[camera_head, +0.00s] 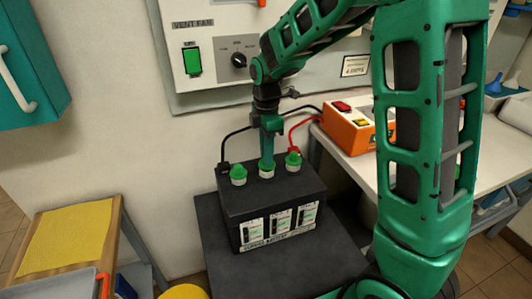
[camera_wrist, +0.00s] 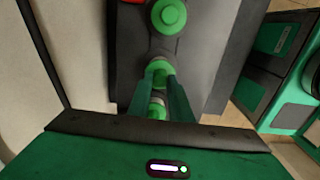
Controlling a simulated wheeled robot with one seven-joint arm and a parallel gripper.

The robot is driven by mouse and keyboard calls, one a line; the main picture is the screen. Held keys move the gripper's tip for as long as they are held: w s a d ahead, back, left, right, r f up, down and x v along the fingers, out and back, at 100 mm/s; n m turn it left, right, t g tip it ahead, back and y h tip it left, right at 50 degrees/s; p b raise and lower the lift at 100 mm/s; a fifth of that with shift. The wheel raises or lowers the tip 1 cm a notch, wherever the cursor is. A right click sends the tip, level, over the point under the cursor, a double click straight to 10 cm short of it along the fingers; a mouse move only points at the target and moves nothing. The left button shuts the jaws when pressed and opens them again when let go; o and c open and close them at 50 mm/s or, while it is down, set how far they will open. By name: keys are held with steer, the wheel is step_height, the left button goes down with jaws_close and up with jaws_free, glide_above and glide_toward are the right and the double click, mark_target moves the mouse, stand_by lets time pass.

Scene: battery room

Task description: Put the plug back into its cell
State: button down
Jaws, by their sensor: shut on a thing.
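A black battery (camera_head: 270,205) stands on a dark stand and has three green-capped plugs in a row along its top. The left plug (camera_head: 238,175) and the right plug (camera_head: 293,160) stand upright in their cells. My gripper (camera_head: 267,158) points straight down and is shut on the middle plug (camera_head: 266,169), at its cell on the battery top. In the wrist view, the fingers meet around this green plug (camera_wrist: 159,70), with another plug (camera_wrist: 168,15) beyond and one partly hidden between the fingers. I cannot tell whether the held plug is fully seated.
Black and red cables run from the battery to an orange box (camera_head: 350,127) on the bench at right. A wall panel (camera_head: 205,65) with a switch and knob is behind. A yellow-topped wooden stand (camera_head: 70,240) is at left.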

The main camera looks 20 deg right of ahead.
stand_by(0.4)
steer(key=c, duration=1.5)
jaws_free()
steer(key=shift+c, duration=0.2)
steer(key=shift+r, duration=3.5)
jaws_close()
steer(key=shift+f, duration=0.15)
